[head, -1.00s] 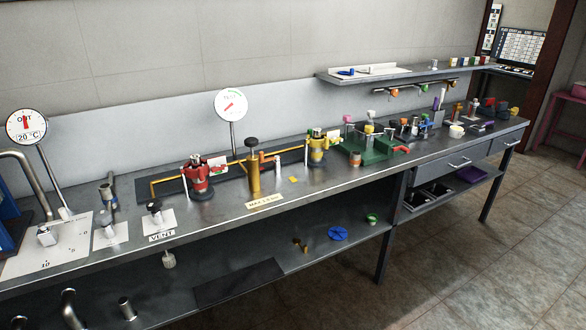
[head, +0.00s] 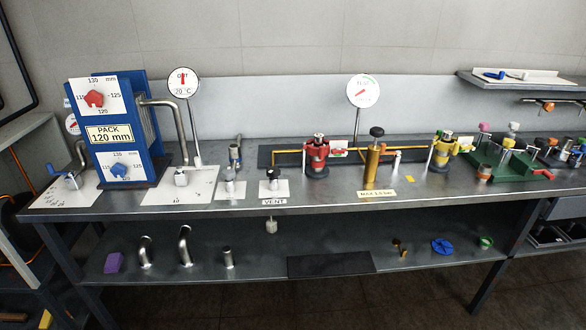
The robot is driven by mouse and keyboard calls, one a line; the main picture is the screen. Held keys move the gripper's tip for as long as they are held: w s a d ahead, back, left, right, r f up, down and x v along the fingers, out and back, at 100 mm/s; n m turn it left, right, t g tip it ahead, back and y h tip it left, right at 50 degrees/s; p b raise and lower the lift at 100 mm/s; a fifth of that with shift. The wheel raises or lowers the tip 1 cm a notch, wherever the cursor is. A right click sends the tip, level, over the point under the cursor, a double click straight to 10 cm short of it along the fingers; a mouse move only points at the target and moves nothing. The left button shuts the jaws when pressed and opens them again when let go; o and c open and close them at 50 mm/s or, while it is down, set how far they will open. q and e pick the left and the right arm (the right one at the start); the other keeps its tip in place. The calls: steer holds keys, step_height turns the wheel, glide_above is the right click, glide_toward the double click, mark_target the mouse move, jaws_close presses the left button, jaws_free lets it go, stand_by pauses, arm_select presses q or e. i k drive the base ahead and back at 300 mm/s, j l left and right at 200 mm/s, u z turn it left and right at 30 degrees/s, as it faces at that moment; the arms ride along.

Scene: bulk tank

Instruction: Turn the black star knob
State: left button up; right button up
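A black knob (head: 377,132) sits on top of an upright brass cylinder (head: 373,163) on the steel bench. A smaller dark knob (head: 273,173) stands on a white plate (head: 268,190) behind a "VENT" label (head: 274,202). Both are too small to tell which is star-shaped. A round dial gauge (head: 363,91) with a red needle stands on a post behind the brass cylinder. Neither of my grippers is in view.
A red valve unit (head: 317,156) and a yellow one (head: 442,150) flank the brass cylinder. A blue plate pack (head: 149,120) stands at left. Bent steel pipes (head: 184,246) stand on the lower shelf (head: 330,236). An upper shelf (head: 480,84) is at right. The bench front (head: 330,193) is mostly bare.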

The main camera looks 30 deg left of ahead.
mark_target(273, 171)
steer(key=i+j+u, duration=0.15)
steer(key=i+j, duration=0.15)
steer(key=j, duration=0.2)
steer(key=i+j+u, duration=0.1)
steer(key=i+j, duration=0.2)
steer(key=j, duration=0.15)
steer(key=i+j+u, duration=0.15)
steer(key=i+j, duration=0.15)
steer(key=j, duration=0.15)
